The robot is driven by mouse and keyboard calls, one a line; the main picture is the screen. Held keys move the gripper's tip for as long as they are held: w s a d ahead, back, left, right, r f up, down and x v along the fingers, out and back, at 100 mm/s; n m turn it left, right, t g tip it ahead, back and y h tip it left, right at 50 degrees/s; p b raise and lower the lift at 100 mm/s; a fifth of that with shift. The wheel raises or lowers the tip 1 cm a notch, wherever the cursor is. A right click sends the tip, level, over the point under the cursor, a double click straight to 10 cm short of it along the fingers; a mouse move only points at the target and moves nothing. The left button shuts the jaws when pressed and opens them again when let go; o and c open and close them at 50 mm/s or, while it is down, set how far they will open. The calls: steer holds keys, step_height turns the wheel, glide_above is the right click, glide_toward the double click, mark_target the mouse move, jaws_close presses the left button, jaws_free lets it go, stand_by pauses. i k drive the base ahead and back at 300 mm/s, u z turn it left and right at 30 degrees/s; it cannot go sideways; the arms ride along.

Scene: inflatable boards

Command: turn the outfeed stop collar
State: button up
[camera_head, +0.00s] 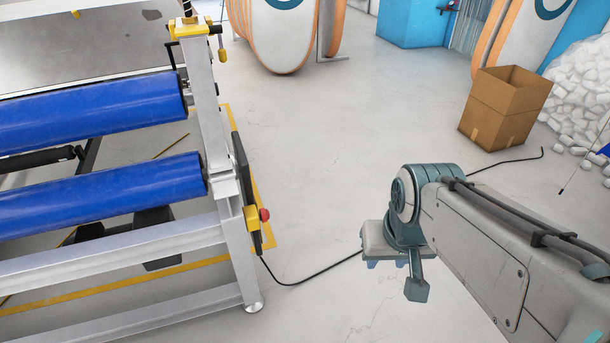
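A machine frame with two blue rollers (100,195) stands at the left. A yellow bracket (188,27) caps its corner post, with a small yellow-ended part (221,48) hanging on its right side. I cannot tell for sure which part is the outfeed stop collar. My gripper (402,278) is at the end of my arm on the right, over open floor and well apart from the frame. It hangs downward, partly hidden by its own wrist; one finger-like part shows, and its opening cannot be made out. Nothing is seen held.
A red button on a yellow box (257,217) sits on the frame's side, with a black cable (310,277) along the floor. A cardboard box (503,108) and white foam pieces (580,80) lie at the back right. Striped boards (285,35) stand behind. The middle floor is clear.

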mark_target(263, 215)
steer(key=z, duration=0.15)
steer(key=i, duration=1.2)
steer(key=u, duration=0.8)
